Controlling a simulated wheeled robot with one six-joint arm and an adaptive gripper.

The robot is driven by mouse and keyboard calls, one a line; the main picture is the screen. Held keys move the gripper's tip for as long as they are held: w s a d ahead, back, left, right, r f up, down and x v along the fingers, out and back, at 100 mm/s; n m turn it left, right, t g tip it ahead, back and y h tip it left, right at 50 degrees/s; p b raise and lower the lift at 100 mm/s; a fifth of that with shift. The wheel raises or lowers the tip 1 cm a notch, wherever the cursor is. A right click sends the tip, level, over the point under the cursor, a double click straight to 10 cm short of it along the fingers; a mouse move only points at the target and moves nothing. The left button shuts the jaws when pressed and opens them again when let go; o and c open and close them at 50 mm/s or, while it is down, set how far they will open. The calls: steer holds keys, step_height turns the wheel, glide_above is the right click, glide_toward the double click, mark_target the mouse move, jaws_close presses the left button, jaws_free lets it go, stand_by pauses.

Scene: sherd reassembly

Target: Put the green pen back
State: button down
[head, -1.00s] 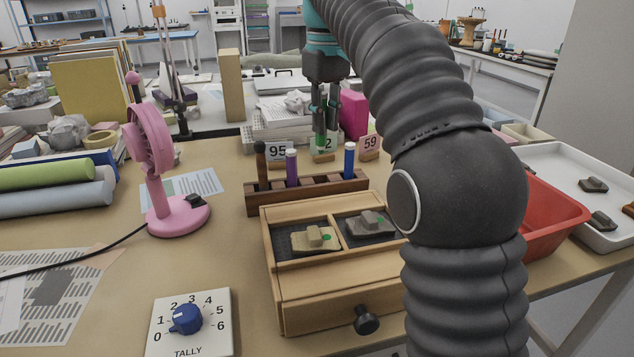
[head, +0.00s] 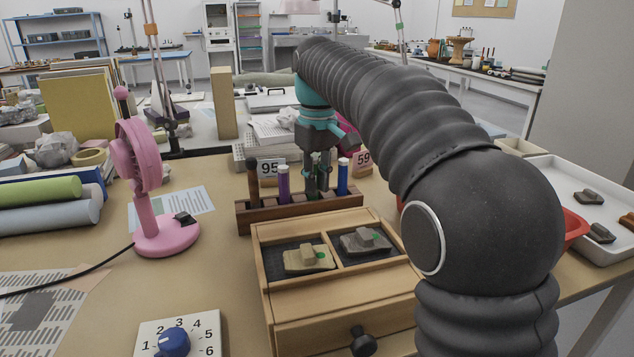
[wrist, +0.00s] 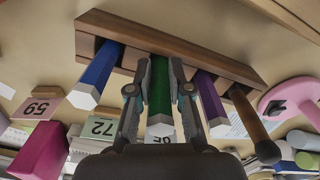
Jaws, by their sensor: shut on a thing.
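My gripper (head: 317,188) is shut on the green pen (wrist: 159,98), which stands upright between the fingers. In the wrist view the gripper (wrist: 159,66) holds the pen across its sides, with its pale end towards the camera. The pen's far end meets the dark wooden rack (head: 300,211), in line between the blue pen (head: 342,178) and the purple pen (head: 284,184). I cannot tell how deep it sits. A brown-handled tool (head: 254,182) stands at the rack's left end. The rack also shows in the wrist view (wrist: 218,63).
A wooden drawer box (head: 290,290) with two sherds stands just in front of the rack. Number cards 95 (head: 271,167) and 59 (head: 363,160) stand behind it. A pink fan (head: 150,190) is at left, a red bin (head: 574,228) at right.

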steer(key=c, duration=1.1)
jaws_free()
steer(key=shift+r, duration=0.1)
step_height(320, 180, up, 12)
steer(key=shift+f+p, duration=0.1)
steer(key=shift+p, duration=0.65)
